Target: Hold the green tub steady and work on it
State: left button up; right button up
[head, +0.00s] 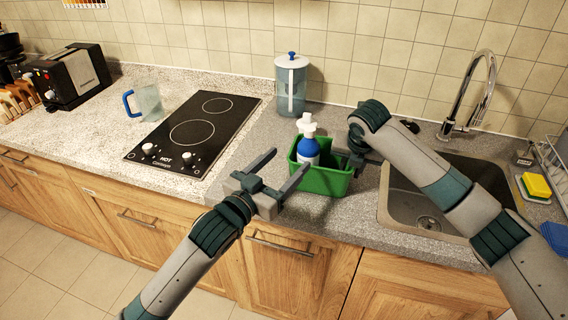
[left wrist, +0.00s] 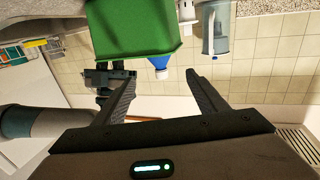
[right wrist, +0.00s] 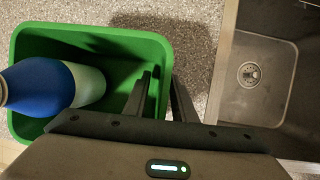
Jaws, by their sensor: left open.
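The green tub (head: 325,182) stands on the counter left of the sink. A blue bottle with a white top (head: 307,150) stands in it, with another white top behind. My left gripper (head: 289,161) is open and empty, at the tub's front left and apart from it. The tub also shows in the left wrist view (left wrist: 135,25), beyond the open fingers (left wrist: 165,88). My right gripper (right wrist: 164,95) straddles the tub's right wall, one finger inside and one outside, set close together on it. In the head view its fingertips are partly hidden at the rim.
The sink (head: 400,205) with its tall faucet (head: 487,85) lies right of the tub. A clear pitcher (head: 291,85) stands behind it. The black hob (head: 195,130) and a blue-handled jug (head: 147,102) are to the left. The counter between hob and tub is clear.

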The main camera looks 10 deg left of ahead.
jog(key=v, duration=1.2)
dwell(0.6)
